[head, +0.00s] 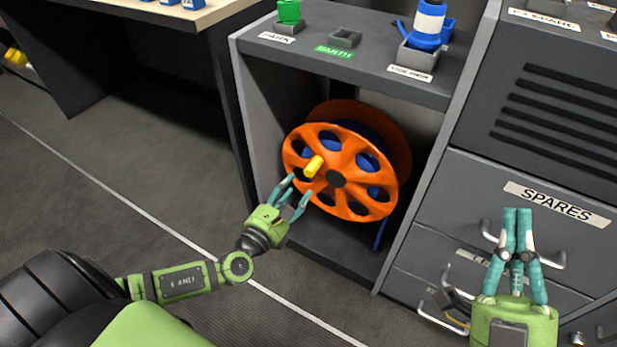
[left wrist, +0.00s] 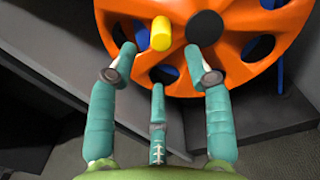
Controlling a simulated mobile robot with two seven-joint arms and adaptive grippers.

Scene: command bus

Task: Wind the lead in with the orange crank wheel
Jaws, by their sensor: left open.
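The orange crank wheel (head: 357,192) stands in an open bay of the grey cabinet, with blue lead (head: 368,161) showing through its holes. A yellow crank handle (head: 314,166) sticks out from its face, left of the black hub (head: 335,179). My left gripper (head: 295,188) is open and empty, just below and in front of the handle. In the left wrist view the wheel (left wrist: 243,70) fills the top, and the handle (left wrist: 161,33) lies ahead between the spread fingers, apart from them. My right gripper (head: 517,212) has its fingers together, empty, before the drawers.
A shelf (head: 345,72) above the wheel carries a green plug, an empty socket and a blue and white connector (head: 427,25). Drawers with handles, one labelled SPARES (head: 557,205), stand at right. A desk (head: 178,14) is at upper left. The floor at left is clear.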

